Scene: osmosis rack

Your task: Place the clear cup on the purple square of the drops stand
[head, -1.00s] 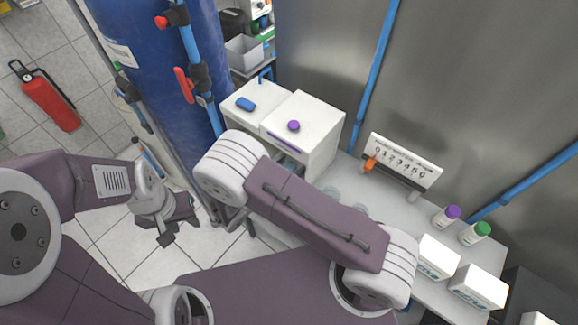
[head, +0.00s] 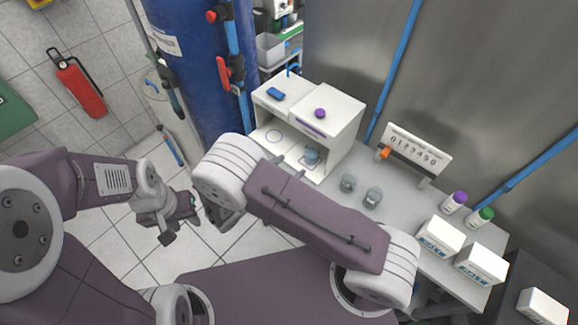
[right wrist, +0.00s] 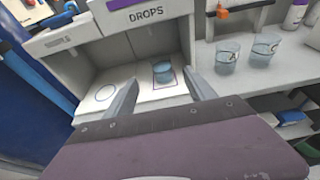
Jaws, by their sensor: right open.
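The drops stand (head: 345,100) is a white open-fronted box labelled DROPS (right wrist: 147,17). A clear bluish cup (head: 312,155) stands upright inside it; in the right wrist view the cup (right wrist: 164,75) is over the purple square outline (right wrist: 172,85) on the floor. My right gripper (right wrist: 162,92) is open, its two fingers apart in front of the stand, and the cup shows between them without visible contact. In the head view my arm largely hides it. My left gripper (head: 180,222) hangs over the floor, far from the stand; its jaws are unclear.
A left compartment with a blue circle (right wrist: 106,92) looks empty. Two more clear cups (head: 348,183) (head: 373,197) stand on the bench right of the stand. Beyond are a numbered rack (head: 420,150), capped bottles (head: 453,203) and white boxes (head: 440,236). A blue tank (head: 190,60) stands left.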

